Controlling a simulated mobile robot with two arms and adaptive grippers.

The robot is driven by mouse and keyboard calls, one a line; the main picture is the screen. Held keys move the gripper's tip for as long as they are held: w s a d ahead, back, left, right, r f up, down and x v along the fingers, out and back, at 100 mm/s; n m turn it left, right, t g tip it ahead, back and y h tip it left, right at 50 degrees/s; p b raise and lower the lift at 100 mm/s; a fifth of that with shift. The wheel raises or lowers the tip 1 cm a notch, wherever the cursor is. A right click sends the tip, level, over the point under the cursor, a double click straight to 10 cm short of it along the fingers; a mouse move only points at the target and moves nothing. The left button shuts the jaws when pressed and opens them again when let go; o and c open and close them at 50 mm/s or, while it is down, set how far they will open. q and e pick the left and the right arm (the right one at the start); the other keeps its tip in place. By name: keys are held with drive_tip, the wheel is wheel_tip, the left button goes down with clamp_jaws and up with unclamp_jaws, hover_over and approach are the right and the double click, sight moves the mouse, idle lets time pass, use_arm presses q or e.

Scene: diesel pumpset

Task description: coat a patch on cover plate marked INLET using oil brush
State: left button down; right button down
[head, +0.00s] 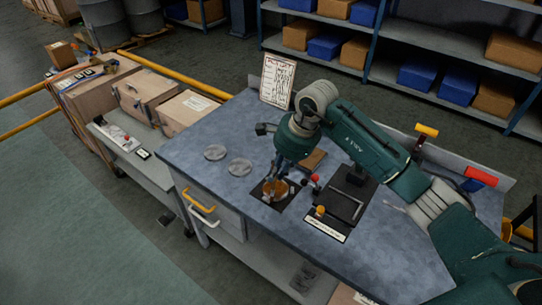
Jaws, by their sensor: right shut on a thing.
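My right gripper (277,172) points down over the dark mat at the front middle of the bench. It is shut on a slim thing that I take for the oil brush; the fingers mostly hide it. Just below the fingertips is a round orange-brown pot (281,190) on the dark mat (262,198). I cannot tell whether the brush tip is inside the pot or above it. Two flat grey discs, a farther one (215,152) and a nearer one (239,167), lie left of the gripper. No INLET marking is legible on either. My left gripper is out of view.
The blue-grey bench (335,262) has a black tray (348,200) and small knobbed things right of the mat. A written card (277,80) stands at the back. A yellow-topped tool (427,130) and a red-topped one (480,175) stand at right. The bench's left end is clear.

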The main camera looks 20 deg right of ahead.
wheel_tip(320, 180, up, 3)
drive_tip(key=shift+f+p, duration=0.1)
drive_tip(key=shift+p, duration=0.3)
drive_tip(key=shift+d+r+p, duration=0.1)
drive_tip(key=shift+r+p, duration=1.05)
drive_tip(key=shift+r, duration=1.35)
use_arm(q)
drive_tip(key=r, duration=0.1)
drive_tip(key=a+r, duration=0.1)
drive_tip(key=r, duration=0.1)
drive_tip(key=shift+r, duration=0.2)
use_arm(e)
drive_tip(key=shift+w+r, duration=0.1)
drive_tip(key=shift+r, duration=0.05)
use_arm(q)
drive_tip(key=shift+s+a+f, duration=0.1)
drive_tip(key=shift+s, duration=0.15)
use_arm(e)
drive_tip(key=shift+d, duration=0.1)
